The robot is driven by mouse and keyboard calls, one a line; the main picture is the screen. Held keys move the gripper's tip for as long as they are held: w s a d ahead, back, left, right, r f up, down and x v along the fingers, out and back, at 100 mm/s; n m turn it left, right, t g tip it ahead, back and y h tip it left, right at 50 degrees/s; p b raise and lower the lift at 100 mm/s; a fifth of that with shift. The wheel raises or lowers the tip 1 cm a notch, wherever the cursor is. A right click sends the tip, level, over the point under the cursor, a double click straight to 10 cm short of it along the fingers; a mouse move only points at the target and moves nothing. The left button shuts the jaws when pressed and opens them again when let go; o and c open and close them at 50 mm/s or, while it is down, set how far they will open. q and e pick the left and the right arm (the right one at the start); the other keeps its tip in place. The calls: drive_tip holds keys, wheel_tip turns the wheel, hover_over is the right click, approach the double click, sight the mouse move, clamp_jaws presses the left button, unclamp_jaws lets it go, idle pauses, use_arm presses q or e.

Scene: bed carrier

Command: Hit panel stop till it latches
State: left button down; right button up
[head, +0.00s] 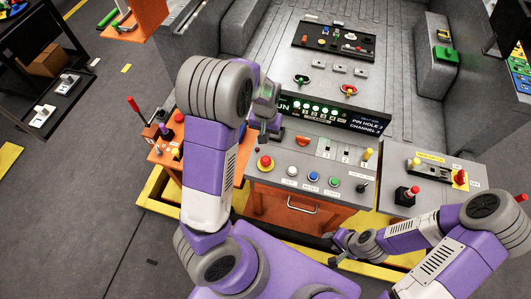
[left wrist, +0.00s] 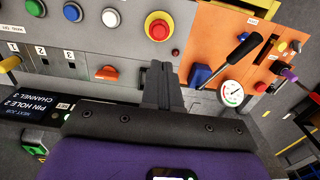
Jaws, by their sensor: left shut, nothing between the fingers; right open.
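The panel stop, a red mushroom button with a yellow collar (head: 265,163), sits at the left end of the grey middle panel. It also shows in the left wrist view (left wrist: 158,28), straight beyond my fingertips. My left gripper (head: 269,135) is shut and empty, above the panel and behind the button in the head view. In the left wrist view its closed fingers (left wrist: 160,68) point at the button, with a visible gap. Whether the button is latched cannot be told. My right gripper (head: 331,247) is open and empty, low in front of the panel.
White, blue and green buttons (head: 311,177) sit right of the stop. An orange rocker (head: 302,141) lies near my left fingers. A black lever (left wrist: 240,50) and gauge (left wrist: 231,93) stand on the orange side panel. Another red knob (head: 460,177) is on the right panel.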

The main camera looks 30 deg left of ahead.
sight(265, 161)
use_arm(q)
wheel_tip(265, 161, down, 14)
drive_tip(key=shift+f, duration=0.1)
idle(0.4)
drive_tip(key=shift+f+b, duration=0.9)
drive_tip(key=shift+b, duration=0.1)
drive_tip(key=shift+s+d+f, duration=0.1)
drive_tip(key=shift+s+f, duration=0.05)
drive_tip(key=shift+s, duration=0.1)
drive_tip(key=shift+s+d, duration=0.1)
drive_tip(key=shift+s, duration=0.15)
drive_tip(key=r+p, duration=0.2)
drive_tip(key=w+r+p, duration=0.1)
drive_tip(key=r, duration=0.2)
drive_tip(key=shift+p, duration=0.35)
wheel_tip(265, 161, up, 10)
drive_tip(key=shift+r, duration=0.15)
